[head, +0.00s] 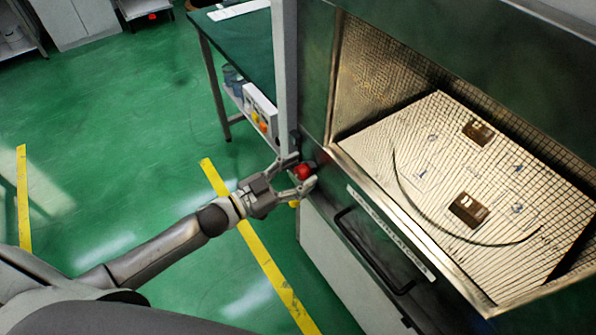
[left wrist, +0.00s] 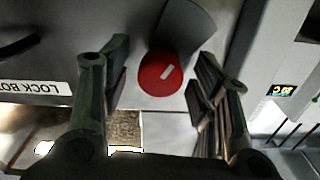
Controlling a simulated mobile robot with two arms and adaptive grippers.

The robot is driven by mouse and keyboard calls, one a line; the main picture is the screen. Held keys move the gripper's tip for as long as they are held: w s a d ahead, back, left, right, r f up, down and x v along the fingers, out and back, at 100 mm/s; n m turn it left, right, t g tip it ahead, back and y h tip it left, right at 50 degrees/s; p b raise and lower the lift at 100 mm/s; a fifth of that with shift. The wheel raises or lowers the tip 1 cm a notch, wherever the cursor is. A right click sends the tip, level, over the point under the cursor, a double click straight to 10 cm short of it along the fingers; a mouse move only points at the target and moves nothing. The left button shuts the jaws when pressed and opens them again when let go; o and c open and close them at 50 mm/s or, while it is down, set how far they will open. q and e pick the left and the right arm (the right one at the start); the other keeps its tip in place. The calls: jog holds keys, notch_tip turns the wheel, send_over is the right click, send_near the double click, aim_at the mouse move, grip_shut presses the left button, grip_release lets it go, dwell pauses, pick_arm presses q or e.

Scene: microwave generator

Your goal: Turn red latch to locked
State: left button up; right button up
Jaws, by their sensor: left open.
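The red latch is a round red knob (head: 303,172) on the machine's front, near its left corner post. In the left wrist view the red knob (left wrist: 161,73) has a short white mark slanting up to the right, and a dark grey curved plate (left wrist: 187,28) sits behind it. My left gripper (head: 302,173) is open, with one finger on each side of the knob. In the left wrist view the fingers (left wrist: 162,95) stand apart from the knob, with visible gaps. Whether any finger touches it is not clear in the head view. My right gripper is not in view.
The machine's open chamber (head: 370,90) holds a gridded board (head: 420,150) with two brown blocks. A dark handle (head: 372,255) and a lettered label (head: 392,232) are right of the knob. A green-topped table (head: 235,40) stands behind.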

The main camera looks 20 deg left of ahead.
pick_arm(q)
jog(key=c, duration=1)
jog(key=shift+c, duration=0.2)
